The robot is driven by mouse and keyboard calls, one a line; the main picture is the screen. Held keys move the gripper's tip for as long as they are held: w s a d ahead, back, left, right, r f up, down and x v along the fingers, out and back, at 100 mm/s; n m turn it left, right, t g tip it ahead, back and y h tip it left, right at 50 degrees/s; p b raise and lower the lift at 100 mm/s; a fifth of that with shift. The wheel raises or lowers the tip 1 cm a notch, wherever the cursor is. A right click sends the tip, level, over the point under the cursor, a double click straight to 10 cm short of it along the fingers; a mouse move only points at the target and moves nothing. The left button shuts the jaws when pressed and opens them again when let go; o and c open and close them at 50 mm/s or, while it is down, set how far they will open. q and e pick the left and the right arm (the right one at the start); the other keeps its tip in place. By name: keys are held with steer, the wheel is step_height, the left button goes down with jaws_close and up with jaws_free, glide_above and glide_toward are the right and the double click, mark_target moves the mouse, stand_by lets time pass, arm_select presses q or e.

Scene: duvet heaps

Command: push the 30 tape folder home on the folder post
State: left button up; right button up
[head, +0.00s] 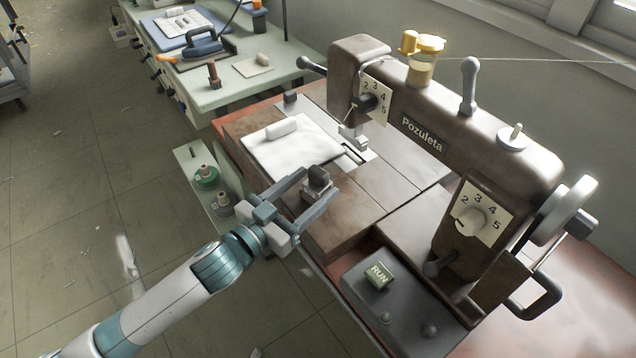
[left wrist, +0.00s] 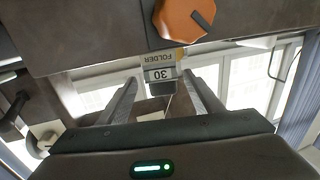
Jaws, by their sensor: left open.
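The 30 tape folder (head: 316,186) is a small metallic block with a dark top, at the front edge of the sewing machine's brown bed. In the left wrist view its label (left wrist: 159,75) reads "FOLDER 30" upside down. My left gripper (head: 321,181) is open, with one finger on each side of the folder. In the left wrist view the folder shows between and beyond the two fingers (left wrist: 163,88), with gaps at both sides. The folder post is not clearly visible, so I cannot tell how far the folder sits on it.
The sewing machine (head: 422,134) stands behind, with a white folded cloth (head: 291,145) on its bed. A RUN button (head: 379,275) is at the front right. Green and grey spools (head: 207,177) stand left of the bed. An orange knob (left wrist: 184,18) shows above the folder label.

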mark_target(315, 181)
arm_select(q)
steer(key=shift+p+x, duration=0.3)
steer(key=shift+x, duration=1.5)
steer(key=shift+w+a+r, duration=0.1)
steer(key=shift+a, duration=0.05)
steer(key=c, duration=1.4)
steer(key=shift+r, duration=0.1)
step_height(315, 181, up, 10)
steer(key=shift+f, duration=0.1)
